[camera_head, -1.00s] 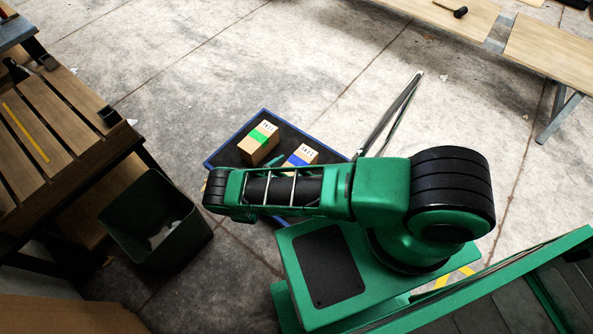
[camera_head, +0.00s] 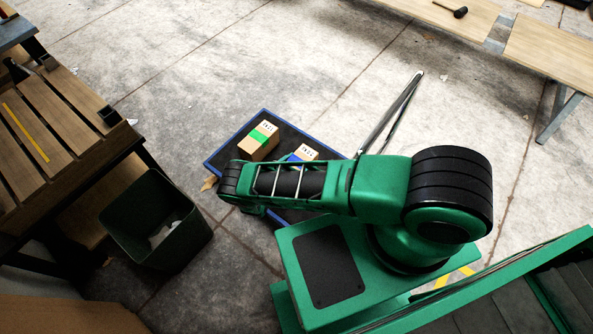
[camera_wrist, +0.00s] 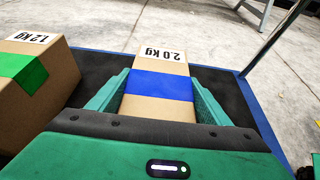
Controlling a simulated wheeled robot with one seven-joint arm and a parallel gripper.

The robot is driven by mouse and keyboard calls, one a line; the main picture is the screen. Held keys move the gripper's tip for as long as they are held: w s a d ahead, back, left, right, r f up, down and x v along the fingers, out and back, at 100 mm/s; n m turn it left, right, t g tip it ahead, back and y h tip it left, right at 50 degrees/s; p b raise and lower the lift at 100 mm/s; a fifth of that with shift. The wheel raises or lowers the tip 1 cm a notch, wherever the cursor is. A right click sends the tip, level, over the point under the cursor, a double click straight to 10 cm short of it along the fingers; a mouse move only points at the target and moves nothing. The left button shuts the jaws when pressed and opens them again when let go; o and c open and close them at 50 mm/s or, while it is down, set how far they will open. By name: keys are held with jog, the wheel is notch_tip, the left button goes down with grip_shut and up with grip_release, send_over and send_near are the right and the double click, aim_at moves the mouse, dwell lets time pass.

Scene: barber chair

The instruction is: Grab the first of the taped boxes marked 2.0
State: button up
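The cardboard box marked 2.0 kg with blue tape (camera_wrist: 160,86) lies in the middle of the wrist view. It also shows in the head view (camera_head: 306,152), partly hidden by my arm. My gripper (camera_wrist: 162,76) has one green finger on each side of this box. The fingers look open around it, close to its sides; firm contact cannot be made out. In the head view my arm hides the gripper. A second box with green tape (camera_head: 260,141), marked 1.2 kg in the wrist view (camera_wrist: 35,78), stands to the left.
Both boxes are on a dark platform with a blue rim (camera_head: 238,134) and a metal handle (camera_head: 390,115). A dark bin (camera_head: 155,220) and a slatted wooden bench (camera_head: 50,135) stand at the left.

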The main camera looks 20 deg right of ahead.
jog(key=shift+w+r, duration=0.1)
jog(key=shift+r, duration=0.05)
jog(key=c, duration=0.3)
jog(key=shift+r, duration=0.15)
